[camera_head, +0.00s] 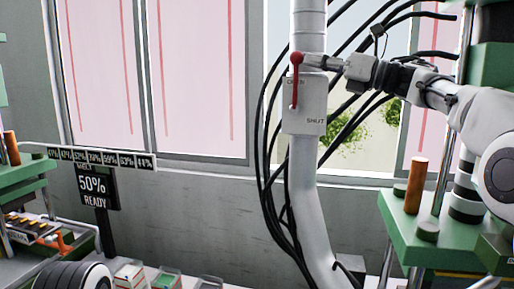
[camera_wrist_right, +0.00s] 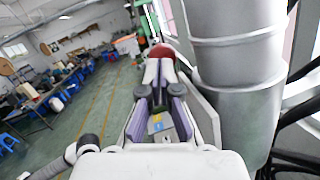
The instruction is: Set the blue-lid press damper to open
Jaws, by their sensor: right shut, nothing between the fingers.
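The damper is a red lever (camera_head: 295,90) with a round red knob (camera_head: 297,58), on a pale plate (camera_head: 303,122) fixed to the grey duct (camera_head: 308,180). The lever stands upright, knob up, beside the word OPEN; SHUT is lower right on the plate. My right gripper (camera_head: 311,62) is shut and empty, its tips just right of the knob; I cannot tell whether they touch. In the right wrist view the red knob (camera_wrist_right: 163,52) shows just beyond the closed fingertips (camera_wrist_right: 158,68). No blue lid can be made out. My left gripper is not in view.
Black cables (camera_head: 272,190) hang around the duct. A green press (camera_head: 440,235) with an orange-brown cylinder (camera_head: 416,185) stands at right, another green press (camera_head: 20,180) at left. A display (camera_head: 97,188) reads 50% READY. Small trays (camera_head: 165,280) line the bottom.

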